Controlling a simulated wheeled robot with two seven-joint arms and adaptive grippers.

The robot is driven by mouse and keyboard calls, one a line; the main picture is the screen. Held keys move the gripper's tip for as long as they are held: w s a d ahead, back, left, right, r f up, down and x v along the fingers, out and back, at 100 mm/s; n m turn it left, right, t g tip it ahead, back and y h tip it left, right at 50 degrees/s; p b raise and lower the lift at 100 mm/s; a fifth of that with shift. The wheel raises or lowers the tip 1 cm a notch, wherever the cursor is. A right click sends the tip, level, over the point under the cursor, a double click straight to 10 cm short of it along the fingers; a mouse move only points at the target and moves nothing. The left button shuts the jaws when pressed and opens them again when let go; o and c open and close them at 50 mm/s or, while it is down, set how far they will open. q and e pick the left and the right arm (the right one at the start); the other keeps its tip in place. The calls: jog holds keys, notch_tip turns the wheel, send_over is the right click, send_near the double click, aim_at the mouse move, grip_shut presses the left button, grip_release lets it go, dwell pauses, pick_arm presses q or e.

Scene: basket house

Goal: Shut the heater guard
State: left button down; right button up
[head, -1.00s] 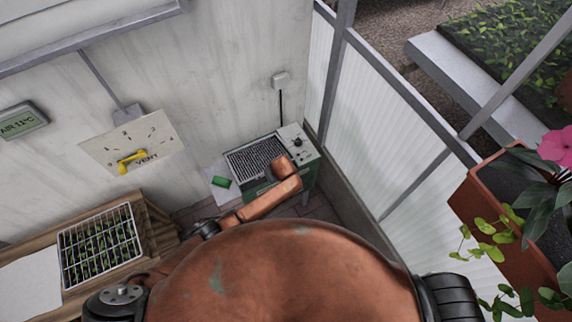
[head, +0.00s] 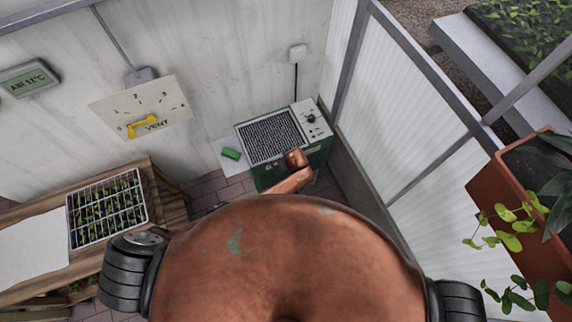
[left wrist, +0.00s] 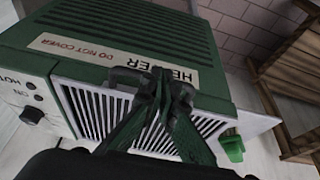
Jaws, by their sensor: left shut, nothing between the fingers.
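The heater (head: 300,172) is a green box standing near the wall corner. It has a dark slatted grille and a pale control strip with a knob. A thin white panel (head: 228,145) with a green tab (head: 231,154) sticks out from its left side and looks like the guard, swung open. In the left wrist view, the heater (left wrist: 130,32) shows its ribbed green face, label and grille; the panel (left wrist: 252,121) and green tab (left wrist: 232,148) are at right. My left gripper (left wrist: 160,78) is shut and empty in front of the grille; whether it touches is unclear. My right gripper is out of view.
A wooden bench (head: 160,200) with a seedling tray (head: 107,209) stands at left. A vent dial (head: 140,107) with a yellow lever is on the wall. Glazed panels (head: 400,120) and a terracotta planter (head: 490,200) bound the right side. Some tiled floor left of the heater is bare.

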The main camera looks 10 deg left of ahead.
pick_arm(q)
jog(key=shift+s+d+f, duration=0.1)
jog(key=shift+s+f, duration=0.1)
jog(key=shift+s, duration=0.1)
jog(key=s+d+r+p, duration=0.3)
jog(key=s+r, duration=0.3)
jog(key=r, duration=0.2)
jog(key=shift+s+d+r, duration=0.3)
jog(key=shift+d+r, duration=0.05)
jog(key=shift+d, duration=0.15)
